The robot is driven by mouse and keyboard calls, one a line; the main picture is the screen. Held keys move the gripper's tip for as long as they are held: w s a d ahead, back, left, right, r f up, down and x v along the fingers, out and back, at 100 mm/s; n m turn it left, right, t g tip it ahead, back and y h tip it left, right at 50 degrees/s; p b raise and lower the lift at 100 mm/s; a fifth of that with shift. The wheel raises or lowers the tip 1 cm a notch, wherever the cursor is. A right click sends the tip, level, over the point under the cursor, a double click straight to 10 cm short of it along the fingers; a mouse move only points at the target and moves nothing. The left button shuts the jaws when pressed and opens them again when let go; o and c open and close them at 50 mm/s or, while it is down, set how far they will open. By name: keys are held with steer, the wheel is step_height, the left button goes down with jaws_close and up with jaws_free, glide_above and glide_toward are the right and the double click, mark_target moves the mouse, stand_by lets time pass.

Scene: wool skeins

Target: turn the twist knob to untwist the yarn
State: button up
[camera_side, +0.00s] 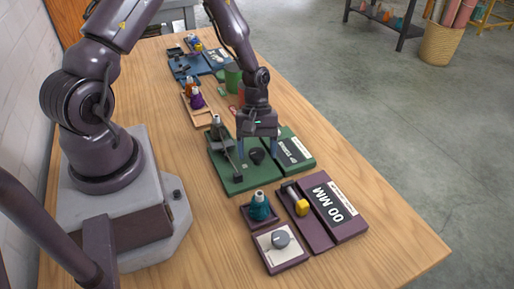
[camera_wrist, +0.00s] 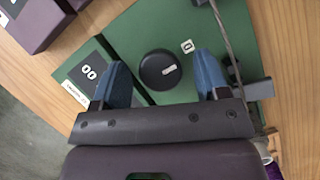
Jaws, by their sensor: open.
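The twist knob is a black round knob (camera_side: 257,156) on a green board (camera_side: 232,181). In the wrist view the knob (camera_wrist: 160,70) has a small pale label on top, and a white tag lies beside it on the board. My gripper (camera_side: 258,148) is above the board, open, with its blue fingers on either side of the knob. In the wrist view the gripper (camera_wrist: 161,62) has the knob between its fingertips, with gaps on both sides. A thin grey strand, likely the yarn (camera_wrist: 226,35), runs past the right finger. Its twist is too small to tell.
A green display block (camera_side: 297,150) adjoins the board. Nearer the front stand a purple display block (camera_side: 334,205), a yellow-ended piece (camera_side: 301,207), a teal bottle (camera_side: 260,206) and a grey dial (camera_side: 280,239). A wooden tray (camera_side: 199,113) with small bottles lies behind. The table's right side is clear.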

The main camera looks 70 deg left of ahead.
steer(key=c, duration=0.9)
steer(key=shift+m, duration=0.3)
steer(key=m+g, duration=0.1)
steer(key=m, duration=0.1)
steer(key=m+y, duration=0.1)
steer(key=m, duration=0.2)
steer(key=shift+w+g, duration=0.15)
steer(key=shift+g, duration=0.25)
steer(key=m+y, duration=0.1)
steer(key=m, duration=0.2)
steer(key=m+g+y, duration=0.1)
steer(key=m, duration=0.2)
steer(key=shift+d+m, duration=0.1)
steer(key=shift+m, duration=0.2)
steer(key=shift+y, duration=0.3)
steer(key=o, duration=0.9)
